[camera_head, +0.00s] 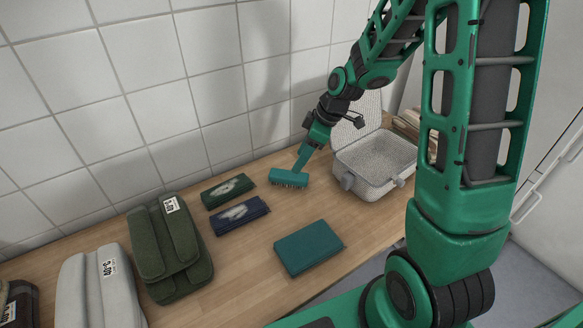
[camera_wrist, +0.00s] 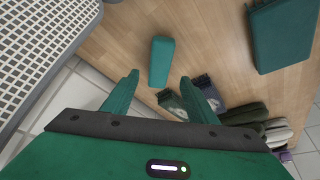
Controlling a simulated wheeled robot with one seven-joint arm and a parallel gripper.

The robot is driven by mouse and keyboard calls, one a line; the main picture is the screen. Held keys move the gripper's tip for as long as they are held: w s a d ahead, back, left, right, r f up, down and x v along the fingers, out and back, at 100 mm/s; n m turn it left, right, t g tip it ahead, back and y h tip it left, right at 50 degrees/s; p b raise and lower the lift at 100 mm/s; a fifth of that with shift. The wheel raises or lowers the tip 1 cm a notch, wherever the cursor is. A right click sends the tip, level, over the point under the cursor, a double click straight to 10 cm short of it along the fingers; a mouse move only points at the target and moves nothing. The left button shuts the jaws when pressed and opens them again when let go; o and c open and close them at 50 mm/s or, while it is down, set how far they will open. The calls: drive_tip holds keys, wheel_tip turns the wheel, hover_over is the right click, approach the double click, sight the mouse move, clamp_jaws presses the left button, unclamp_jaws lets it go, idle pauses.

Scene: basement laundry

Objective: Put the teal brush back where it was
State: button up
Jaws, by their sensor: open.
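The teal brush (camera_head: 289,178) rests on the wooden counter, bristles down, left of the mesh basket in the head view. In the wrist view the brush (camera_wrist: 161,62) shows as a rounded teal block lying past my fingertips, roughly in line with the gap between them. My gripper (camera_head: 303,160) points down just above the brush. In the wrist view my gripper (camera_wrist: 159,77) has its two green fingers spread apart with nothing held between them. I cannot tell whether a fingertip touches the brush.
A light mesh basket (camera_head: 372,170) with a raised lid stands right of the brush. A teal folded item (camera_head: 309,249) lies nearer the front edge. Two dark packets (camera_head: 240,216) and folded towels (camera_head: 168,246) lie to the left. A tiled wall (camera_head: 110,100) rises behind the counter (camera_head: 238,258).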

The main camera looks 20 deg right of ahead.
drive_tip(key=s+d+r+m+g+h, duration=0.1)
drive_tip(key=s+d+r+m, duration=0.45)
drive_tip(key=s, duration=0.25)
drive_tip(key=s+d+r+m+h, duration=0.2)
drive_tip(key=s+d+r+m, duration=0.2)
drive_tip(key=s+d, duration=0.3)
drive_tip(key=s+r+m+g, duration=0.1)
drive_tip(key=s+r+m, duration=0.1)
drive_tip(key=s+m, duration=0.6)
drive_tip(key=s, duration=0.7)
drive_tip(key=shift+s+d+r+g, duration=0.15)
drive_tip(key=shift+d+r+g, duration=0.15)
drive_tip(key=shift+d, duration=0.1)
